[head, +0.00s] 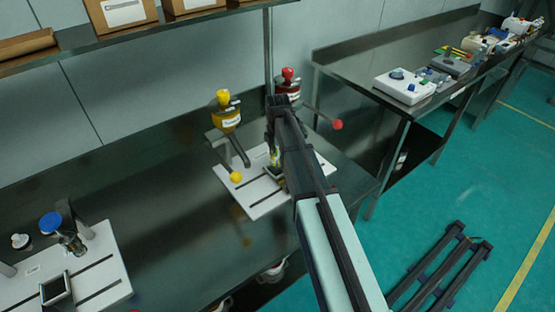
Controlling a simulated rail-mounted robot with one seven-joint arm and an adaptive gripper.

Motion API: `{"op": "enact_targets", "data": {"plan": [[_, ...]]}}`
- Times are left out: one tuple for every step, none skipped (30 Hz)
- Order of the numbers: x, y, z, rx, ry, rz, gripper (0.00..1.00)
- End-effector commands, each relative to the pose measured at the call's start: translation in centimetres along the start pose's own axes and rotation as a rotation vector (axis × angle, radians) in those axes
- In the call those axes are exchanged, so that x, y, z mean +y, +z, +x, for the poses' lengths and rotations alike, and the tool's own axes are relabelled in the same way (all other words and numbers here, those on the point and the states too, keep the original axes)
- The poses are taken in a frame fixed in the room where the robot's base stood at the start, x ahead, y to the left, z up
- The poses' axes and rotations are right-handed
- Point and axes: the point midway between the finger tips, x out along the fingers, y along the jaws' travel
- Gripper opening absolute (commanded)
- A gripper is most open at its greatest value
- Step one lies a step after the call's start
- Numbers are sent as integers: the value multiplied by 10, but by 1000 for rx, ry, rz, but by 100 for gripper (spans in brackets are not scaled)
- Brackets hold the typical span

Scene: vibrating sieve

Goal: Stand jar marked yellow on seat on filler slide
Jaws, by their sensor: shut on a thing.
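The filler has a white base plate (255,208) with dark slots on the metal bench, below a yellow-topped dispenser (226,112) and a red-topped dispenser (288,84). My arm reaches in from the lower right. My gripper (272,146) points down over the plate, partly hidden by the arm. It is shut on a small jar with a yellow mark (274,158), low over the plate. A small dark piece shows just below the jar. The slide's seat is not clear, and I cannot tell whether the jar touches it.
A red ball knob (337,125) and a yellow ball knob (236,177) stick out near the arm. A shelf post rises behind the filler. Bare bench lies between the stations.

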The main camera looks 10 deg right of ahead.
Motion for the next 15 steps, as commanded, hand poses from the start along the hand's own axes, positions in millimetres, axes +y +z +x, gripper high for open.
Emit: {"op": "enact_targets", "data": {"plan": [[-1, 0, 6, 1, -3, 0, 20], [-1, 0, 10, 2, -3, 0, 20], [0, 0, 14, 1, -3, 0, 20], [0, 0, 18, 1, -3, 0, 20], [-1, 0, 22, 1, -3, 0, 20], [-1, 0, 26, 1, -3, 0, 20], [-1, 0, 28, 1, -3, 0, 20], [0, 0, 29, 1, -2, 0, 20], [0, 0, 30, 1, -1, 0, 20], [0, 0, 30, 0, -1, 0, 20], [0, 0, 30, 0, -1, 0, 20], [0, 0, 30, 0, -1, 0, 20], [0, 0, 30, 0, -1, 0, 20], [0, 0, 30, 0, -1, 0, 20], [0, 0, 30, 0, -1, 0, 20]]}}
